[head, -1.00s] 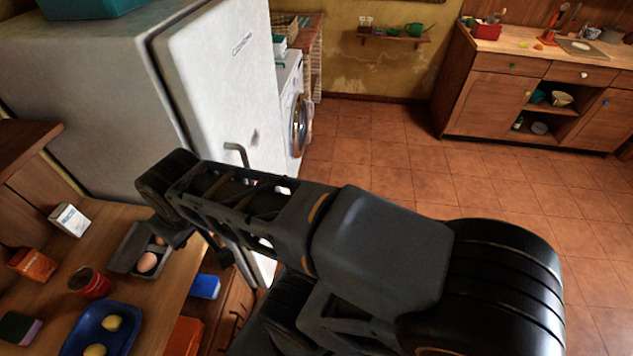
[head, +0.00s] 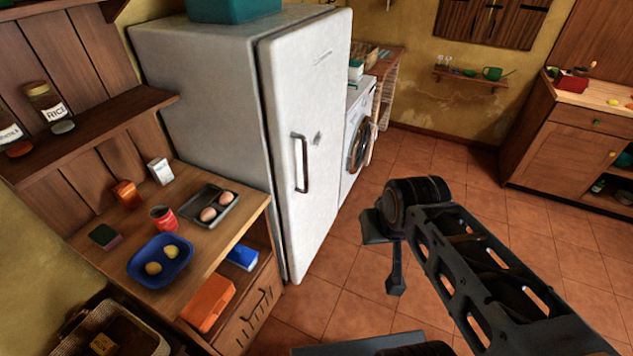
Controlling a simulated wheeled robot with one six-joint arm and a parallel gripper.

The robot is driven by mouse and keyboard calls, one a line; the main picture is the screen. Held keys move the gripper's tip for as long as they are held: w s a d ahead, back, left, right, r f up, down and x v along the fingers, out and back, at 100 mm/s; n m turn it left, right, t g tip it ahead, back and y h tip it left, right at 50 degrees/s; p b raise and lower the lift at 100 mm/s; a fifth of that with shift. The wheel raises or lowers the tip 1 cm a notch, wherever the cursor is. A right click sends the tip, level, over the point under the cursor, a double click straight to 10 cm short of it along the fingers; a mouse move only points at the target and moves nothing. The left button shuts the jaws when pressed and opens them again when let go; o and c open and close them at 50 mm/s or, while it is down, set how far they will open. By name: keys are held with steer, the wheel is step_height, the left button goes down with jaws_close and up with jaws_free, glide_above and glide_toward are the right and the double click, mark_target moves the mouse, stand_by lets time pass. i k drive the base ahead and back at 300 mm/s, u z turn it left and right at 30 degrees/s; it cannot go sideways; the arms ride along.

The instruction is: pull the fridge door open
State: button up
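The white fridge (head: 200,85) stands left of centre in the head view. Its door (head: 322,100) faces right and looks shut, with a narrow dark seam along its edge. The dark upright handle (head: 301,163) is in full view on the door, near the seam. My gripper (head: 384,262) is to the right of the handle and lower in the picture, apart from the door. Its two dark fingers look spread, with nothing between them. My arm runs from it to the lower right.
A wooden counter (head: 232,222) left of the fridge holds a blue tray (head: 140,268), a grey tray with eggs (head: 200,222), a red can (head: 163,217) and small boxes. A washing machine (head: 358,130) stands beyond the fridge. Tiled floor (head: 440,165) before the door is free.

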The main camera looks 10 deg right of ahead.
mark_target(303, 67)
steer(key=u, duration=0.3)
steer(key=i, duration=1.05)
steer(key=z, duration=0.3)
steer(key=k, duration=0.45)
steer(key=u, duration=1.2)
steer(key=i, duration=0.2)
steer(key=z, duration=0.7)
